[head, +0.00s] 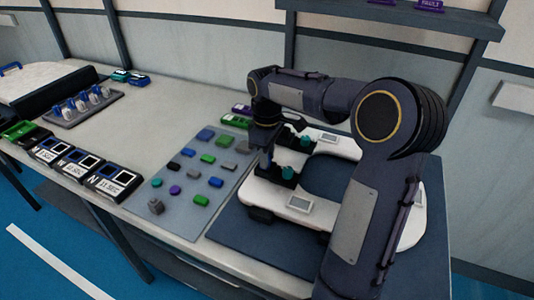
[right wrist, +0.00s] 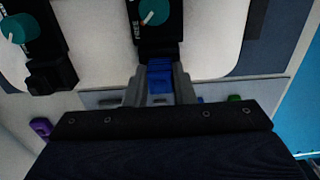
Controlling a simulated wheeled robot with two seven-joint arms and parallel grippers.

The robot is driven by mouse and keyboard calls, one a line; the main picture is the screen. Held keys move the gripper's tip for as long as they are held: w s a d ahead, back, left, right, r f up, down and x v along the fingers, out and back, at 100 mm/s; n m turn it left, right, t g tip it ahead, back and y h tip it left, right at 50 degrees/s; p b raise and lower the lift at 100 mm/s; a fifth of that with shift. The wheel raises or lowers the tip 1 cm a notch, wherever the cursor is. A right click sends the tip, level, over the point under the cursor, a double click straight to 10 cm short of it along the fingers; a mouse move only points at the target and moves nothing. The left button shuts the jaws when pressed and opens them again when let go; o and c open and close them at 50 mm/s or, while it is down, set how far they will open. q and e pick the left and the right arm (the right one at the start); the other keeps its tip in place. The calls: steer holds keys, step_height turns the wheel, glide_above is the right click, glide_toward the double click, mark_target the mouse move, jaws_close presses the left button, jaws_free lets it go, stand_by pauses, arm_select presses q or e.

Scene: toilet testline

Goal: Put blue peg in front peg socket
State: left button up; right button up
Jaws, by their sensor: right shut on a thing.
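My right gripper (head: 267,158) is shut on the blue peg (right wrist: 160,76), and its two grey fingers (right wrist: 160,92) flank the peg in the right wrist view. The peg's far end meets the black socket fixture (right wrist: 157,42) with a teal knob, the nearer of two on the white device. I cannot tell whether the peg is inside the socket or only against it. This fixture also shows in the head view (head: 283,180). The other black fixture (right wrist: 50,72) with a teal knob is farther back, with no peg visible in it. My left gripper is out of view.
The white U-shaped device (head: 345,147) lies on a dark mat (head: 265,241). Left of it is a grey board (head: 185,222) with several coloured pieces. Labelled boxes (head: 113,181) line the table's front edge. A shelf (head: 400,15) hangs behind. The table's middle left is clear.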

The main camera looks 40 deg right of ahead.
steer(key=o, duration=1)
steer(key=shift+f, duration=0.1)
step_height(320, 180, up, 9)
steer(key=shift+f+p, duration=0.2)
steer(key=shift+p, duration=0.65)
steer(key=shift+s+a+r, duration=0.15)
steer(key=shift+s+a, duration=0.05)
steer(key=s+a+f+m+t+y, duration=0.1)
steer(key=s+a+f+m+t, duration=0.1)
steer(key=s+a, duration=0.3)
steer(key=s+a+f+m+t+y, duration=0.1)
steer(key=s+a+f+m, duration=0.1)
steer(key=s+a, duration=0.4)
steer(key=s+a+f+m+t+y, duration=0.1)
steer(key=s+a+f+m+t, duration=0.1)
steer(key=s+a, duration=0.3)
steer(key=shift+s+a+f+m+t+y, duration=0.1)
steer(key=shift+s+f+m+y, duration=0.1)
steer(key=shift+s, duration=0.55)
steer(key=shift+s+a+f+m+t+y, duration=0.1)
steer(key=shift+s+f+m, duration=0.15)
steer(key=shift+s, duration=0.55)
steer(key=shift+s+f+m+t+y, duration=0.1)
steer(key=shift+s+f+m, duration=0.1)
steer(key=shift+s, duration=0.55)
